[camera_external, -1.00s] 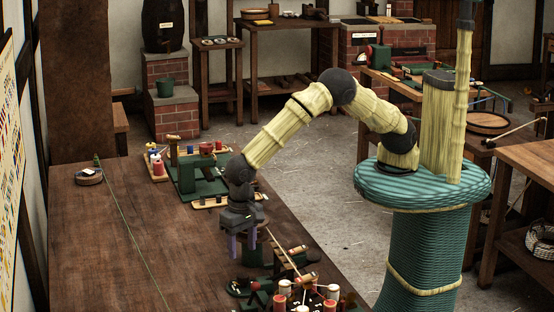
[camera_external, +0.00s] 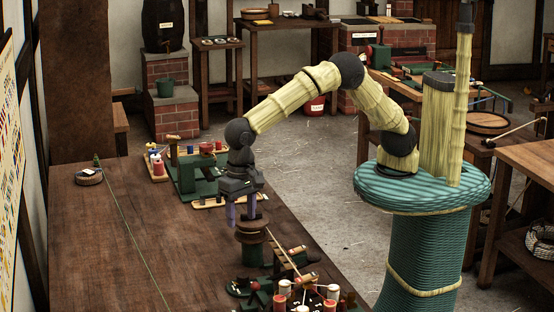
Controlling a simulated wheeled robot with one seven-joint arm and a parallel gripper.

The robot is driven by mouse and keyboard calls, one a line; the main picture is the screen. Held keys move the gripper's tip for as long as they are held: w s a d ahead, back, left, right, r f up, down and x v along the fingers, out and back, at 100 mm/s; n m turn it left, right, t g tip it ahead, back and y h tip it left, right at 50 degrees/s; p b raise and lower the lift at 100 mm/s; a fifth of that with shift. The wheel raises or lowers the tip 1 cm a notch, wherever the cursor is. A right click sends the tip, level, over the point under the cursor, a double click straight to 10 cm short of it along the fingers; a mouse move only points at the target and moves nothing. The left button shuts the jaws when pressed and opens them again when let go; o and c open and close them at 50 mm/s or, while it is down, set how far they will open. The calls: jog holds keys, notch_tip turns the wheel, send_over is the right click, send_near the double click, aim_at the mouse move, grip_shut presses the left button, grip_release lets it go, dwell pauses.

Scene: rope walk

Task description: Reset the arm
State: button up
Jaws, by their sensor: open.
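My gripper (camera_external: 245,210) is in the camera view, pointing down over the right side of the long wooden table (camera_external: 110,240). Its two purple fingers are apart. Directly below the fingers is a round brown wooden piece (camera_external: 252,232) on top of a green stand (camera_external: 252,255). The fingertips overlap the brown piece's top in the picture, and I cannot tell whether they touch it. My arm is bent, with its elbow raised between the gripper and my column.
Several spools and tools (camera_external: 295,292) crowd the table's front right. A green device (camera_external: 195,178) stands behind my gripper. A line runs from a small round block (camera_external: 89,176) across the table. The table's left part is mostly bare.

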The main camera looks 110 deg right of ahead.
jog(key=shift+d, duration=0.1)
jog(key=s+d+r+n+t, duration=0.1)
jog(key=s+d+n, duration=0.5)
jog(key=s+d, duration=0.3)
jog(key=s+d+r+n+t, duration=0.1)
jog(key=s+d+n, duration=0.5)
jog(key=s, duration=1)
jog(key=d, duration=0.3)
jog(key=shift+s+r+n+p, duration=0.3)
jog(key=shift+p, duration=0.05)
jog(key=shift+d, duration=0.1)
